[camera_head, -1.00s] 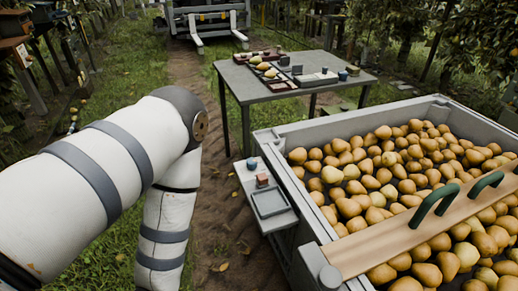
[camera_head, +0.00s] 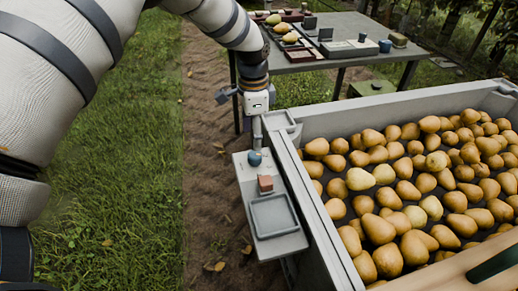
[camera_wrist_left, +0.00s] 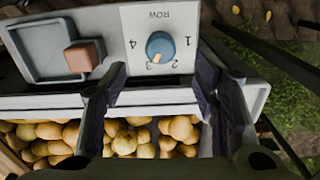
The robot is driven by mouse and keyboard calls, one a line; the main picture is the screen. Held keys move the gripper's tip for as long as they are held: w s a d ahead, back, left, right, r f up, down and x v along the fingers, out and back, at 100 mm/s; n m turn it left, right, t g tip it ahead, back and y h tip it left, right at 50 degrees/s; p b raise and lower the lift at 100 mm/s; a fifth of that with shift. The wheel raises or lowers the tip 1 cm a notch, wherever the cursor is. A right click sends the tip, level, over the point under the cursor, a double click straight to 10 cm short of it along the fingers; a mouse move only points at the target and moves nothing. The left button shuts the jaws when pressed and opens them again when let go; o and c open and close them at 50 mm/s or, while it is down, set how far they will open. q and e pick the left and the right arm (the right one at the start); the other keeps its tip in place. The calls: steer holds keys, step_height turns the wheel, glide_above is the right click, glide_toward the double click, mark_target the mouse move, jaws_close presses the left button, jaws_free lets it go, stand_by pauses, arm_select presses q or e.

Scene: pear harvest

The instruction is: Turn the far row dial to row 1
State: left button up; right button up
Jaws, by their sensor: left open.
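The blue row dial (camera_head: 255,158) is on the grey side shelf (camera_head: 284,245) beside the pear bin. In the left wrist view, the dial (camera_wrist_left: 160,46) is on a pale plate with upside-down marks reading ROW and numbers; 4 is at left and 1 at right. Its orange pointer mark faces the lower numbers near 2 and 3; I cannot tell which exactly. My left gripper (camera_head: 258,133) is just beyond the dial in the head view. In the wrist view the gripper (camera_wrist_left: 160,84) has its fingers apart, with the dial ahead of the gap, not gripped. My right gripper is out of view.
The shelf also has a red-brown block (camera_head: 265,184) and a shallow grey tray (camera_head: 300,218). The bin (camera_head: 318,220) full of pears stands close on the right. A grey table (camera_head: 350,22) with trays is behind. Grass and dirt on the left are open.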

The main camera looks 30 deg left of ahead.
mark_target(255, 154)
arm_select(q)
step_height(255, 154, down, 8)
steer(key=shift+r+b, duration=0.15)
steer(key=shift+b, duration=0.2)
steer(key=shift+c, duration=0.3)
steer(key=c, duration=1.1)
